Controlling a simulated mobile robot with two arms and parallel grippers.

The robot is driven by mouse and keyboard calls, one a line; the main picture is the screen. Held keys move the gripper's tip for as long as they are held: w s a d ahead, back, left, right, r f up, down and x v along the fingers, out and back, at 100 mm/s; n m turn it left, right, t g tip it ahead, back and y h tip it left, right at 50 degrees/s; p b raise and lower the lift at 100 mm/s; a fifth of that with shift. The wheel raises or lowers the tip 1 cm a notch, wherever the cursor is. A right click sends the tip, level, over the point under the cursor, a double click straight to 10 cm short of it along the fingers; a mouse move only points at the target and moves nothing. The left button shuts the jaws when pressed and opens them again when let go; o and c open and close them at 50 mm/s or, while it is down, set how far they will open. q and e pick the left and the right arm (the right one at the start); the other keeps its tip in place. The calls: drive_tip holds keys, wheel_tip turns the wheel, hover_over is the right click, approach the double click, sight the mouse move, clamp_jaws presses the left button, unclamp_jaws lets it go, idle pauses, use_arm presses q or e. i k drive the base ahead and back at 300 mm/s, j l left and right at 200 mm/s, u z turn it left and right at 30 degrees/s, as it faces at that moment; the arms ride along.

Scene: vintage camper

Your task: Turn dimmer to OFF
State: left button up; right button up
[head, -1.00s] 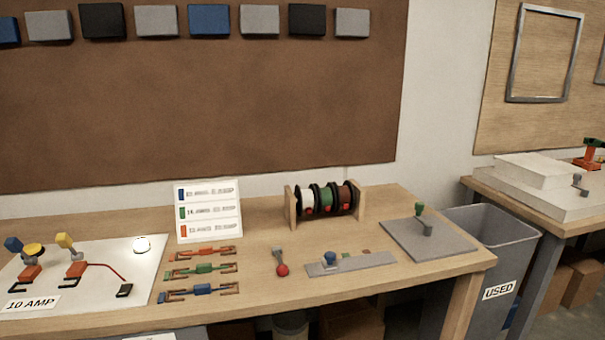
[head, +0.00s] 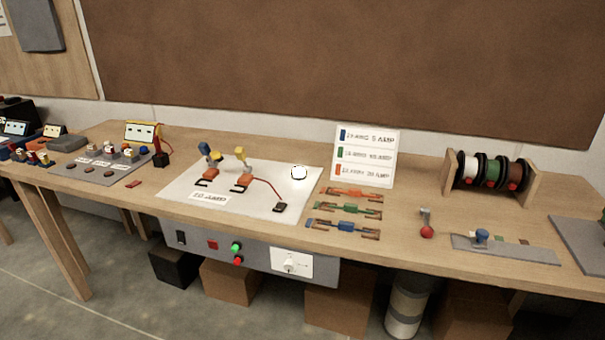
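The dimmer (head: 291,263) is a white plate with a light knob, on the grey control panel (head: 335,274) under the front edge of the workbench. The knob's pointer and the plate's markings are too small to read. A round white lamp (head: 299,172) on the white board above looks bright. Neither of my grippers shows in the head view.
The panel also carries a black switch (head: 181,238), a red button (head: 212,244) and green and red lights (head: 237,253). Cardboard boxes (head: 231,281) stand below the bench. The floor (head: 130,275) in front looks clear at the left.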

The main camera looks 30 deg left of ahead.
sight(290, 266)
drive_tip(key=u, duration=1.3)
